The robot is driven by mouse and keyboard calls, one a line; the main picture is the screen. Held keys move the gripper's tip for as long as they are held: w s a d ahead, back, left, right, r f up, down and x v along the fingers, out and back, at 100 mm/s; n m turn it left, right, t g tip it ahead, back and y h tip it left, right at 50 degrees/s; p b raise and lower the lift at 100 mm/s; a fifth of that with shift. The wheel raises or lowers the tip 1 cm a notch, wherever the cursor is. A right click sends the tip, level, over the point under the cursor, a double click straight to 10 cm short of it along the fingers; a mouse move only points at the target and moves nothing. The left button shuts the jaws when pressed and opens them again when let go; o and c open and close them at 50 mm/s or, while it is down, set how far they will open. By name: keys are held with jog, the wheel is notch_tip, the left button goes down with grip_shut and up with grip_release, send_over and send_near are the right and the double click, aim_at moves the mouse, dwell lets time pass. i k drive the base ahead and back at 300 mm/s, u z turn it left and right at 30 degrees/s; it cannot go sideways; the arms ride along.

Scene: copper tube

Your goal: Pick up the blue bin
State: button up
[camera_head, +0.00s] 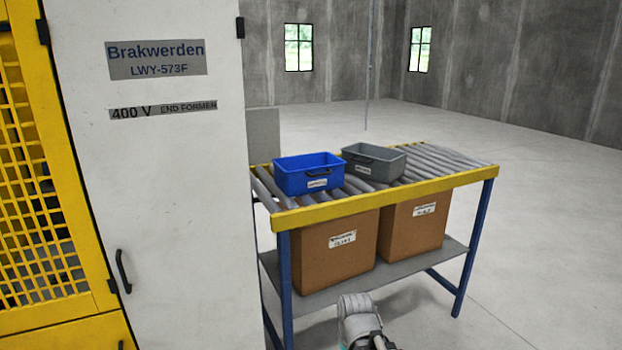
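The blue bin (308,174) stands upright on the left part of the roller table (375,201). It has a dark handle and a white label on its front side. Its inside looks empty, though its floor is partly hidden. Part of my arm shows at the bottom of the view, in front of the table and well short of the bin. My gripper's fingers cannot be made out, so its opening is not shown.
A grey bin (374,161) stands close to the right of the blue bin. Two cardboard boxes, left (335,262) and right (413,232), sit on the lower shelf. A white machine cabinet (165,200) stands left of the table. Open floor (545,200) lies to the right.

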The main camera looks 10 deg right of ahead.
aim_at(297, 175)
jog(key=u, duration=0.1)
jog(key=i, duration=1)
jog(key=z, duration=0.05)
